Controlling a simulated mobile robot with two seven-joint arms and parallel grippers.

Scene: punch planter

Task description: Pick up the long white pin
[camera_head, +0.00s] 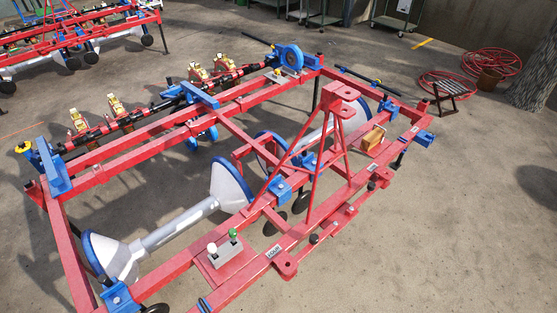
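A pin with a white rounded top (211,248) stands upright on a red plate (232,268) on the near side of the red planter frame (262,203). A green-topped pin (233,234) stands just to its right on the same plate. Only the upper part of each pin shows, so I cannot tell their lengths. Neither of my grippers is in view.
White cone-shaped wheels with blue rims (232,183) hang under the frame. A red A-shaped tower (340,95) rises at right of the middle. Open concrete floor (450,220) lies to the right.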

